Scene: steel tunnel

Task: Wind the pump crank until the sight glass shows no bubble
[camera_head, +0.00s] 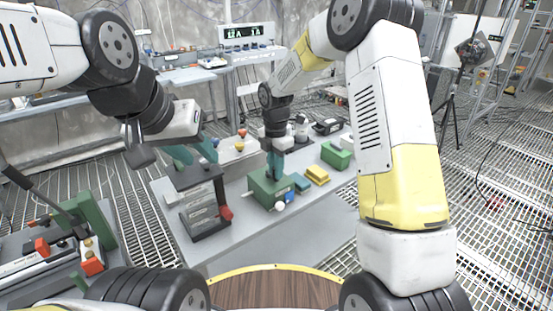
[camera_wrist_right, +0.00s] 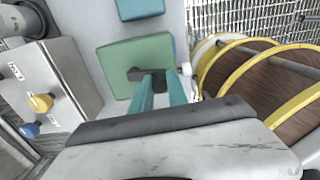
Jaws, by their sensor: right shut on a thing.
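A green box (camera_head: 262,192), which looks like the pump, stands on the grey bench. It has blue and white round parts on its front side; I cannot tell whether one is the sight glass, and no bubble can be made out. My right gripper (camera_head: 275,167) points down at the box top. In the right wrist view, the teal fingers (camera_wrist_right: 158,88) are shut on a short dark bar (camera_wrist_right: 136,74) on the green top, likely the crank, partly hidden by them. My left gripper (camera_head: 196,153) is empty, its teal fingers apart, above a dark stand.
The dark stand (camera_head: 208,222) with a red knob is left of the green box. Yellow (camera_head: 317,174) and green (camera_head: 336,155) blocks lie to its right. A grey box (camera_wrist_right: 50,85) with yellow and blue knobs is beside it. The bench front (camera_head: 290,240) is clear.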

